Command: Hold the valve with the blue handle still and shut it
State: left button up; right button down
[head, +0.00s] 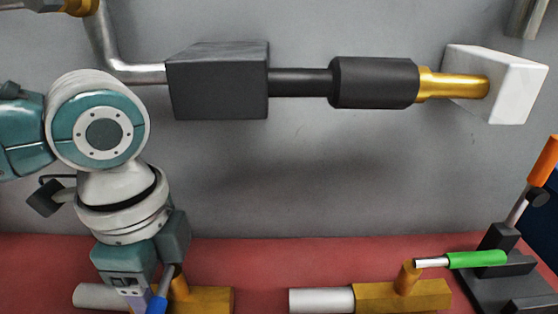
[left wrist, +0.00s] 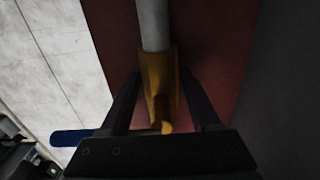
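The valve with the blue handle has a brass body (head: 205,298) and a pale pipe end (head: 97,296) low at the left of the head view. Its blue handle (head: 157,302) is partly hidden by my arm. In the left wrist view the brass body (left wrist: 160,85) lies between the two dark fingers of my left gripper (left wrist: 161,75), and the blue handle (left wrist: 70,138) sticks out to the left. My left gripper is pointing down over the valve, fingers apart on both sides, with no clear contact showing. The fingertips are hidden in the head view. My right gripper is not in view.
A second brass valve (head: 400,296) with a green handle (head: 477,259) lies to the right. Beyond it stands a black fixture (head: 497,265) with an orange handle (head: 544,160). A dark block (head: 218,82), black cylinder (head: 373,83) and white block (head: 515,85) sit on the grey wall behind.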

pick_arm(q)
jog(key=o, duration=0.5)
